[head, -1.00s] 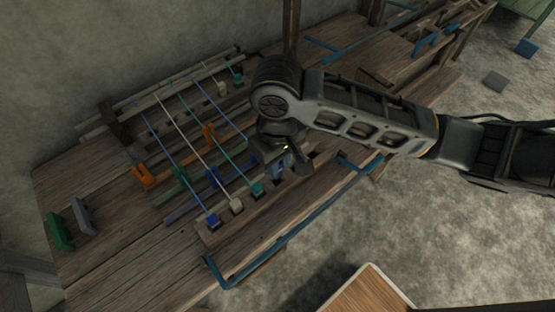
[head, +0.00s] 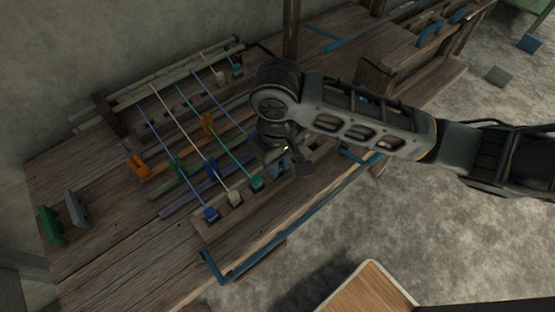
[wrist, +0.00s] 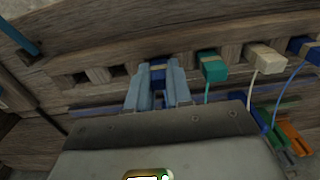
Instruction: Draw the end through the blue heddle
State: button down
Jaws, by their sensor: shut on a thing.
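My gripper (wrist: 158,95) is shut on a small dark blue end block (wrist: 158,72) at the slotted front beam (wrist: 110,55). Whether the block sits in a slot or just above it I cannot tell. In the head view my arm mostly hides the gripper (head: 281,167). A blue thread (head: 220,98) runs from the back bars toward it and disappears behind my arm. A blue heddle (head: 212,172) stands among the threads, left of my gripper.
Blue (head: 211,214), cream (head: 234,197) and teal (head: 257,183) end blocks sit in the front beam with taut threads. Empty square slots (wrist: 57,82) show beside my gripper. Green (head: 51,225) and grey (head: 76,209) pieces stand on the left. A blue rail (head: 290,234) edges the front.

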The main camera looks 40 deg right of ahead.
jog(key=c, duration=0.9)
grip_release()
jog(key=shift+c, duration=0.2)
jog(key=shift+r, duration=3.95)
